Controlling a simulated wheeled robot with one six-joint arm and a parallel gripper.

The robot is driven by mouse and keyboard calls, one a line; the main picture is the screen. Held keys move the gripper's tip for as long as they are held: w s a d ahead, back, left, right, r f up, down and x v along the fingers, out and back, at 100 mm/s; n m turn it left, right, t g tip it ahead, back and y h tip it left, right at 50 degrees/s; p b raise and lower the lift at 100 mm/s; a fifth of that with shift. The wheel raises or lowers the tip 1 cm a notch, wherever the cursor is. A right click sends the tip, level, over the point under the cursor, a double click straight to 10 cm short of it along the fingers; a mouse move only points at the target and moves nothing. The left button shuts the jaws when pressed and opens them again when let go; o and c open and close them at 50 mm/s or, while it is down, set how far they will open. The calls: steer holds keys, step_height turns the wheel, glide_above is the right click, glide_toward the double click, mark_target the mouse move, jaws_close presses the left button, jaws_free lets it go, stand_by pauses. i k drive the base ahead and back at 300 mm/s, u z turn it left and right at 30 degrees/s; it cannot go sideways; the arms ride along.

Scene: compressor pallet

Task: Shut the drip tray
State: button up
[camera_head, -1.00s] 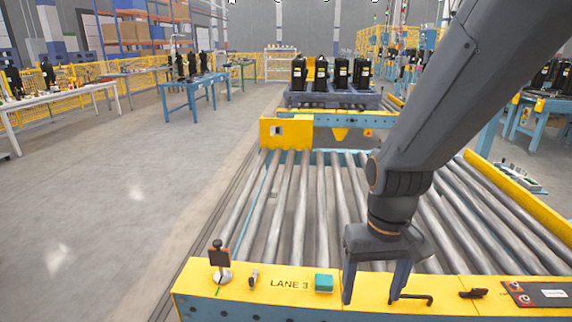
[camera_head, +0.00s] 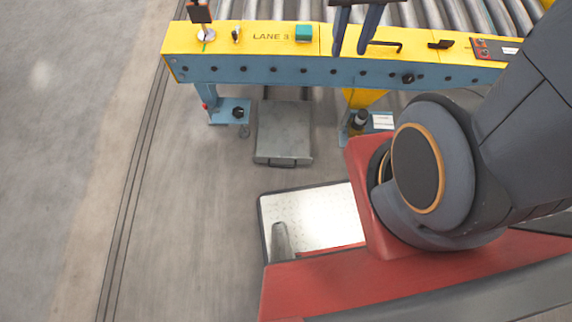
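The drip tray appears to be the grey, flat-topped metal piece (camera_head: 284,130) low beneath the conveyor. It sticks out from under the blue beam toward me, with a darker lip along its front edge. Its back part is hidden under the conveyor. My gripper (camera_head: 350,50) is at the top of the view, over the yellow rail, above and to the right of the tray. Its two dark fingers are apart with nothing between them. The gripper's upper part is cut off by the picture edge.
The yellow rail (camera_head: 270,39) carries a teal block (camera_head: 304,33), a black bent handle (camera_head: 385,44) and a knobbed post (camera_head: 203,24). Blue legs with feet (camera_head: 231,110) flank the tray. My red base is at lower right. The floor left of it is clear.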

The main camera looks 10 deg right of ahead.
mark_target(284, 130)
steer(key=k, duration=0.7)
steer(key=u, duration=0.95)
steer(key=i, duration=0.65)
steer(key=z, duration=0.65)
steer(key=k, duration=0.85)
steer(key=z, duration=0.6)
